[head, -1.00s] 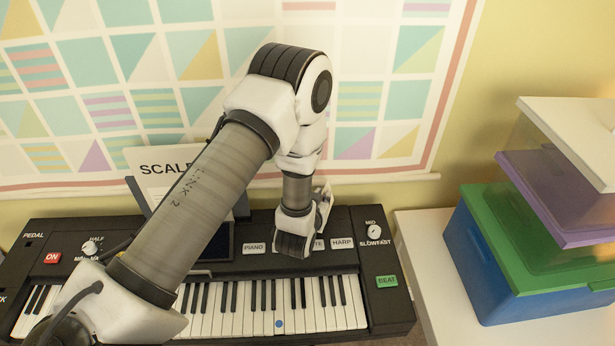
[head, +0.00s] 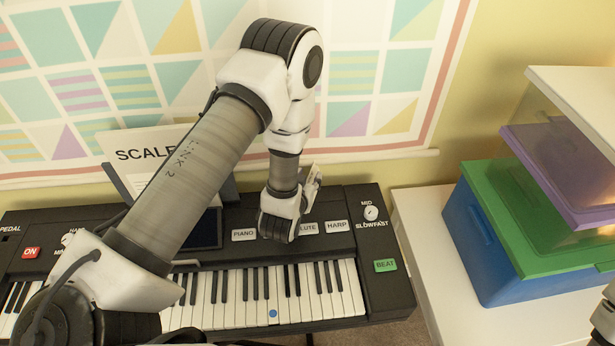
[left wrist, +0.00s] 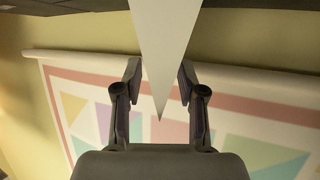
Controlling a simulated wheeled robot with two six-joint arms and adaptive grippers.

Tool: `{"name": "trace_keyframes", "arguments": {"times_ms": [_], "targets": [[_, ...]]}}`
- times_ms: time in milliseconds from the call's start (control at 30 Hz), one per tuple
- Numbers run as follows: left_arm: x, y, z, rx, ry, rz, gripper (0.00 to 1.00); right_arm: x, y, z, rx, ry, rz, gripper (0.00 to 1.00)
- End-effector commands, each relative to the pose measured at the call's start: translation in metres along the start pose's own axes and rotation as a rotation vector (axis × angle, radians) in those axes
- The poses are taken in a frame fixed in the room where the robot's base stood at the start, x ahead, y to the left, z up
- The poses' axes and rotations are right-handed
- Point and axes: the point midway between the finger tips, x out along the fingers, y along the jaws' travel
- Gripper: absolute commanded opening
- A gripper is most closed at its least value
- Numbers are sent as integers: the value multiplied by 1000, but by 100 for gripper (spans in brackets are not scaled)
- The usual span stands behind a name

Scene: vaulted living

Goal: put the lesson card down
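A white card headed "SCALE", its last part hidden (head: 130,155), leans upright at the back of the keyboard (head: 375,285), partly covered by my left arm. I take it to be the lesson card. My left gripper (head: 312,182) is over the keyboard's back panel, right of that card and apart from it, pointing toward the wall. In the left wrist view its two fingers (left wrist: 161,85) stand apart. A white pointed sheet-like shape (left wrist: 163,40) reaches between them from the top; I cannot tell whether they touch it. My right gripper is not seen.
A white table (head: 420,215) at the right bears a blue box with a green lid (head: 490,245) and a purple-lidded box above. A patterned hanging (head: 350,75) covers the wall close behind the keyboard. Part of my right arm shows at the lower right edge.

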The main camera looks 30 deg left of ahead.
Motion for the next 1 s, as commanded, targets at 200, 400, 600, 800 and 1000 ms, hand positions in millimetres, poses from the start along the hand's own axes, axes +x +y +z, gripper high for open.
{"name": "trace_keyframes", "arguments": {"times_ms": [200,400,600,800,1000], "targets": [[-19,0,2,2,-1,0,40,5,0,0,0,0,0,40],[-72,1,3,4,-3,3,40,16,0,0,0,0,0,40],[-112,0,-8,3,-4,-1,40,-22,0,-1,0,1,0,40],[-121,0,-2,0,0,0,40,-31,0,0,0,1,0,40],[-120,0,0,0,1,0,40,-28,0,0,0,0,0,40]]}}
